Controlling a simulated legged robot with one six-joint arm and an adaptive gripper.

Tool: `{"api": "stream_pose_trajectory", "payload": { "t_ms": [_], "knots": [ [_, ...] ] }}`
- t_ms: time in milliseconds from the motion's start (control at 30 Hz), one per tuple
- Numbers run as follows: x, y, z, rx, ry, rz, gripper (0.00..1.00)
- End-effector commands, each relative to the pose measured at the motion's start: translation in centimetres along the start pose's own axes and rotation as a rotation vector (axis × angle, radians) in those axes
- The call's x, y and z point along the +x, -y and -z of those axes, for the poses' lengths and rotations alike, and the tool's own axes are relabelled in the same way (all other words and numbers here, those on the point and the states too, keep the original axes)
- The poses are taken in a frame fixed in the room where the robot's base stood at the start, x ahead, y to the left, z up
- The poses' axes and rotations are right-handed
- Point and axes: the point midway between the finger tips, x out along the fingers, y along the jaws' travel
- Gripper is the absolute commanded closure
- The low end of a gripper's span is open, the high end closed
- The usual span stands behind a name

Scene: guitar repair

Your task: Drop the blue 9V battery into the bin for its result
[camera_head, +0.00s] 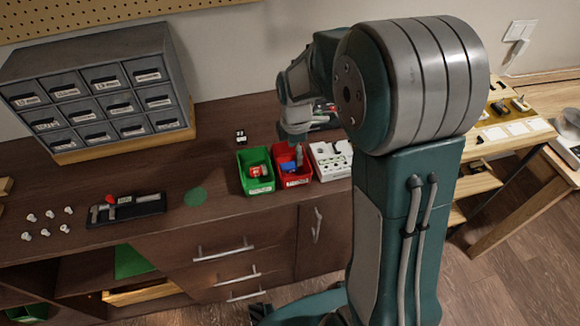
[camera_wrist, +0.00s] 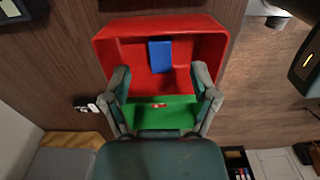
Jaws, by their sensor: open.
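The blue 9V battery (camera_wrist: 160,56) lies inside the red bin (camera_wrist: 110,45) in the wrist view, against the bin's inner surface. In the head view the battery (camera_head: 290,167) shows as a small blue patch in the red bin (camera_head: 297,181), partly covered by my gripper. My gripper (camera_wrist: 160,72) is open, with its two fingers spread apart and nothing between them. In the head view my gripper (camera_head: 299,156) hangs just above the red bin. The green bin (camera_head: 261,188) stands left of the red one and holds a red and white item (camera_head: 255,171).
A white tray (camera_head: 331,161) stands right of the red bin. A small black battery-like block (camera_head: 240,136) lies behind the green bin. A grey drawer cabinet (camera_head: 95,90) stands at the back left.

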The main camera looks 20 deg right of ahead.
Motion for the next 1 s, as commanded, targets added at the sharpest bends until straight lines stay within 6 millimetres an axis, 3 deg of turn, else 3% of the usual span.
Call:
{"api": "stream_pose_trajectory", "payload": {
  "t_ms": [400, 600, 1000],
  "knots": [
    [-7.8, -0.2, 0.5, 0.000, 0.004, -0.005, 0.23],
    [-10.8, -0.2, 0.7, 0.000, 0.005, -0.002, 0.23],
    [-11.6, -0.1, 0.8, 0.000, 0.005, 0.000, 0.23]
  ]
}}
